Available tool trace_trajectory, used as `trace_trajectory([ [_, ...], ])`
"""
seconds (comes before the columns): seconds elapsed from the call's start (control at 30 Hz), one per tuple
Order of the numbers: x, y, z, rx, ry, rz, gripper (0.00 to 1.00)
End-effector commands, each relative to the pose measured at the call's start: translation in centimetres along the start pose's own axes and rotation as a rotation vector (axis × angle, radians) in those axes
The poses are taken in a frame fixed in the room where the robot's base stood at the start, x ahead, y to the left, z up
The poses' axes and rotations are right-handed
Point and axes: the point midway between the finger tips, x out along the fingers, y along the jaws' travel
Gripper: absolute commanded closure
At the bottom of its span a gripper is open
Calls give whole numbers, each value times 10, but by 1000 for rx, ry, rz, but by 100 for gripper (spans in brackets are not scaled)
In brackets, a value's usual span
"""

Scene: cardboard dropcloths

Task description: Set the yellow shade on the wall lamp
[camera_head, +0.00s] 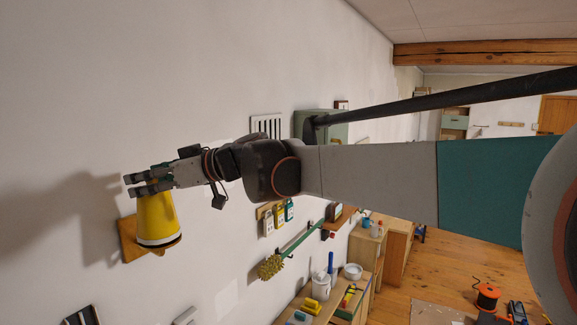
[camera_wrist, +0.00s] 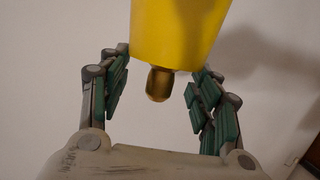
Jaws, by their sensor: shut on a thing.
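The yellow shade (camera_head: 158,218) hangs upright below my gripper (camera_head: 131,186) in the head view, its wide dark-and-white banded rim downward. In the wrist view my gripper (camera_wrist: 163,62) has its green-padded fingers on both sides of the narrow end of the yellow shade (camera_wrist: 180,25). My gripper is shut on the shade. A brass knob (camera_wrist: 160,84) shows at that narrow end, between the fingers. The wall lamp's wooden plate (camera_head: 129,240) is on the wall behind the shade, partly covered by it. The lamp's socket is hidden, so I cannot tell whether the shade touches it.
A wall vent (camera_head: 267,124) and a green cabinet (camera_head: 338,130) are on the wall near my arm. A workbench (camera_head: 318,306) stands below. The wall left of the shade is bare.

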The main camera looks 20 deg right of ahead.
Motion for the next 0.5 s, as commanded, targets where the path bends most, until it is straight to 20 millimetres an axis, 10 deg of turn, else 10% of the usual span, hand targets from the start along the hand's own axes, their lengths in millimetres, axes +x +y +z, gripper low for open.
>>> trace_trajectory([
  [0.5,1,-2,7,0,0,-1,58],
])
